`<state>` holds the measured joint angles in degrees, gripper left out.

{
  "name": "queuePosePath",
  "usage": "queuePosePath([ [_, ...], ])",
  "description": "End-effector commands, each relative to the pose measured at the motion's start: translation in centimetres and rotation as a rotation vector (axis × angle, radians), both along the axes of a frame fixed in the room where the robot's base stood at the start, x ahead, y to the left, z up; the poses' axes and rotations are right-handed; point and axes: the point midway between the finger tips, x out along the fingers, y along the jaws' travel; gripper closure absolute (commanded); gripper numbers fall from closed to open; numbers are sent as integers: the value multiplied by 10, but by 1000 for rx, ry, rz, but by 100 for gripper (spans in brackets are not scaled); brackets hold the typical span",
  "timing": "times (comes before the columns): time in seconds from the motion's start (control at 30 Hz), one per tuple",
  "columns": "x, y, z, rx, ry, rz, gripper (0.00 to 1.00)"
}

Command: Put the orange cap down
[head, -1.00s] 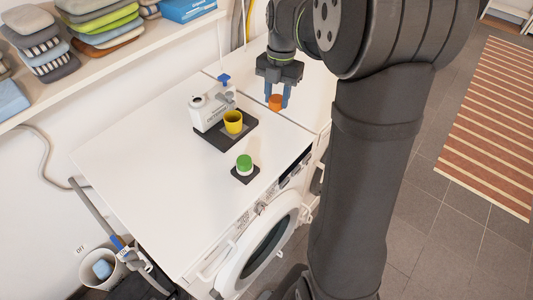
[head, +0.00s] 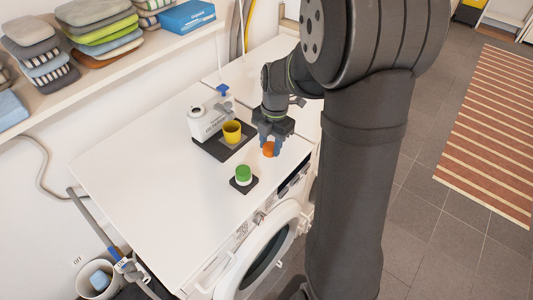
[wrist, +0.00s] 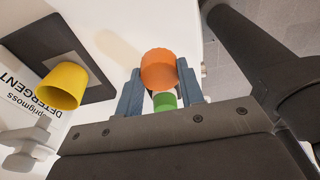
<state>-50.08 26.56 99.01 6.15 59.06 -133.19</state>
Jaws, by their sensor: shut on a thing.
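The orange cap (head: 268,149) is between the blue fingers of my gripper (head: 270,143), near the front right of the white washer top. In the wrist view the orange cap (wrist: 159,70) sits between both fingertips (wrist: 159,84), and my gripper is shut on it. I cannot tell whether the cap touches the surface below.
A yellow cup (head: 232,132) and a white detergent bottle (head: 203,122) stand on a dark tray (head: 212,147) left of my gripper. The white top (head: 150,165) is clear at left.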

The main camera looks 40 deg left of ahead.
Motion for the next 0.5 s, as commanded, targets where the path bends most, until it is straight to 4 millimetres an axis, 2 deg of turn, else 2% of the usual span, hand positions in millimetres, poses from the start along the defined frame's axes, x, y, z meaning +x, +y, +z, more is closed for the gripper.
queuePosePath([
  [0.1, -4, 9, -6, -1, 1, 1, 100],
  [0.23, -5, 11, -13, -2, 2, 0, 100],
  [0.5, -5, 11, -47, -2, 1, -1, 100],
])
